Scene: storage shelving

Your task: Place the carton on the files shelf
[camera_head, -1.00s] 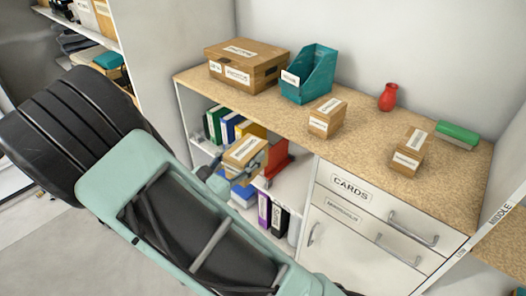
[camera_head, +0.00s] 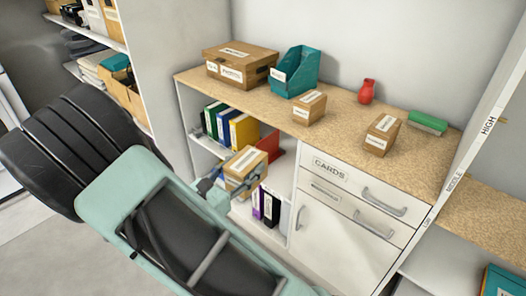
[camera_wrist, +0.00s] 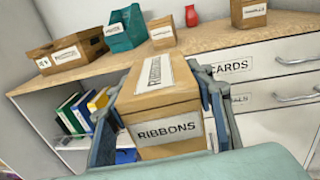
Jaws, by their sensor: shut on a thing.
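A brown carton (camera_head: 246,168) is held in front of the open shelf bay under the counter. In the wrist view it (camera_wrist: 165,105) shows a white label reading RIBBONS. My gripper (camera_wrist: 163,112) is shut on it, one finger on each side. Behind it, the upper shelf (camera_head: 203,143) of the bay holds upright green, blue and yellow binders (camera_head: 225,124) and a red item (camera_head: 268,147). No label naming the files shelf is readable. The carton hides part of this shelf, and I cannot tell how far it is from the shelf edge.
The counter (camera_head: 335,120) bears a large box (camera_head: 238,65), a teal holder (camera_head: 295,74), two small cartons (camera_head: 309,108) (camera_head: 381,134), a red vase (camera_head: 367,91) and a green item (camera_head: 427,123). Dark binders (camera_head: 270,207) stand below. Drawers (camera_head: 360,195) flank the bay's right.

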